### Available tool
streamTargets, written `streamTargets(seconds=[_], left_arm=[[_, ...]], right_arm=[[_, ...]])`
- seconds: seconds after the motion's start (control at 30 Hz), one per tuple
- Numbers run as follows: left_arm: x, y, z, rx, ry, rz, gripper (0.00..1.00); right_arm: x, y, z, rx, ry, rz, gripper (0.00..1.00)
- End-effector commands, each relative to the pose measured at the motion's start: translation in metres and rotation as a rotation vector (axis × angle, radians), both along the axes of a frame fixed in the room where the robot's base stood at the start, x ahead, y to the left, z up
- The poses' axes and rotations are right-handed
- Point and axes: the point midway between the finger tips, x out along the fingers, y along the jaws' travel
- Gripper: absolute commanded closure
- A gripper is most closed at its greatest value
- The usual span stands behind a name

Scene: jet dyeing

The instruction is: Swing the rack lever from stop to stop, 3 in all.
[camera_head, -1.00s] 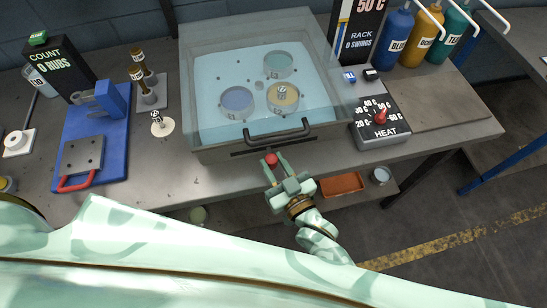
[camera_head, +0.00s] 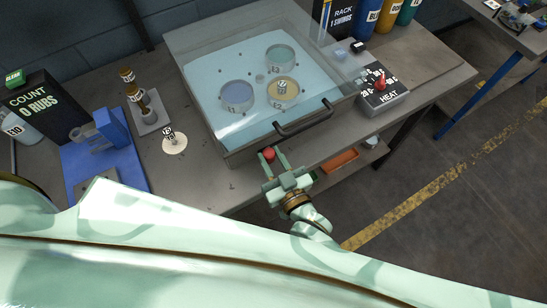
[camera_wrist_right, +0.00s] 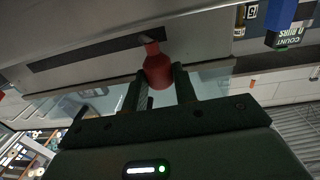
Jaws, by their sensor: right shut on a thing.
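The rack lever shows as a red knob (camera_head: 268,153) at the front wall of the bath, below its handle. My right gripper (camera_head: 273,159) is shut on the knob, its fingers on either side. In the right wrist view the red knob (camera_wrist_right: 158,72) sits between the two dark fingers, on a short stem from a dark slot in the grey wall. The rack sign (camera_head: 342,18) at the back reads 1 SWINGS. My left gripper is not in view.
The clear-lidded bath (camera_head: 225,140) holds several round pots in pale blue liquid. A heat box (camera_head: 383,98) with a red dial stands to its right. A blue rub stand (camera_head: 112,150) and the COUNT sign (camera_head: 40,105) are at the left. Floor is free at the right.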

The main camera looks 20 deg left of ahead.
Motion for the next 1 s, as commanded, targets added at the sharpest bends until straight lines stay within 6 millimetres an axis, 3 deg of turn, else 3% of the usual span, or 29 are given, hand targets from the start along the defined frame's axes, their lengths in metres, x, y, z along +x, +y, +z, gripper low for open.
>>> streamTargets(seconds=[0.43, 0.47, 1.0], left_arm=[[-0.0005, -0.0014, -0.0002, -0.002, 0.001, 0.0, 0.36], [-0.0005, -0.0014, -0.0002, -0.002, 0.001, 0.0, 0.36], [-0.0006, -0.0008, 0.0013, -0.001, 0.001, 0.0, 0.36]], right_arm=[[0.0002, 0.0001, -0.0009, -0.002, 0.001, -0.001, 1.0], [0.0001, 0.0, -0.0009, -0.002, 0.001, -0.001, 0.64], [-0.0058, -0.0053, -0.0007, -0.001, 0.001, -0.001, 0.63]])
